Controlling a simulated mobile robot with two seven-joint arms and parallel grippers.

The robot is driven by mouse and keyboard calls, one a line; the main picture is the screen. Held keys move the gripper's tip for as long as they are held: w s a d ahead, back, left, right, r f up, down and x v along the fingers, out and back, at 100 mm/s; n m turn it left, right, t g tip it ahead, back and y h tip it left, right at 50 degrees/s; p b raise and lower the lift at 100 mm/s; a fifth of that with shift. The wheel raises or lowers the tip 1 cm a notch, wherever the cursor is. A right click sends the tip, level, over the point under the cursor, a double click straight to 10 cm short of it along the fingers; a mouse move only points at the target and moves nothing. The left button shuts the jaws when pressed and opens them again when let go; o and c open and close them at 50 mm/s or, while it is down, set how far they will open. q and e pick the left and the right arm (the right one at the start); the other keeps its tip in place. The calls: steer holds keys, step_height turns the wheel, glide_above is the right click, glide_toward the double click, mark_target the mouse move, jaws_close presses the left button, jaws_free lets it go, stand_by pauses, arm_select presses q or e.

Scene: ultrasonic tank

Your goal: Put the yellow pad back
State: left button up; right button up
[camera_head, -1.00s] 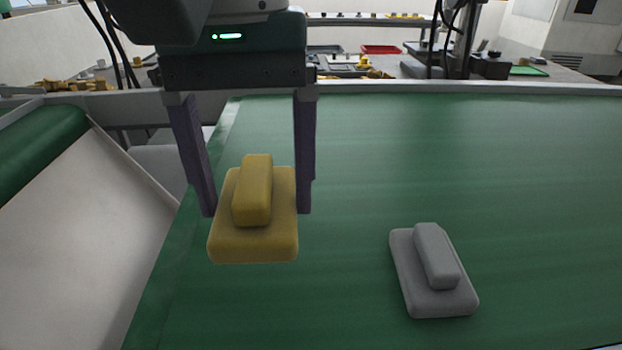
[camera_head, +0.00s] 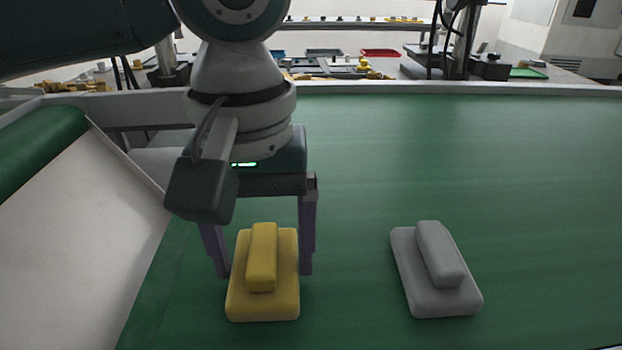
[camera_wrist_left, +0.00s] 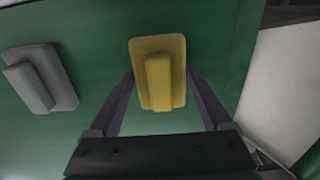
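The yellow pad (camera_head: 263,305), a flat rounded block with a raised bar on top, is at the left part of the green belt. It looks level and seems to be at or close to the belt surface; I cannot tell whether it touches. In the left wrist view the pad (camera_wrist_left: 158,48) also shows between the fingertips (camera_wrist_left: 159,74). A grey pad (camera_head: 415,285) of the same shape lies to its right. My right gripper is out of view.
The green belt (camera_head: 500,170) is clear behind and to the right of the grey pad. A pale sloping panel (camera_head: 70,250) borders it on the left. A grey rail (camera_head: 450,89) runs along the far edge, with a cluttered workbench behind.

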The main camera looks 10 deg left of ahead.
mark_target(261, 250)
arm_select(q)
steer(key=shift+o, duration=1)
step_height(261, 250, up, 12)
steer(key=p, duration=0.1)
steer(key=shift+r, duration=0.15)
steer(key=shift+s, duration=0.1)
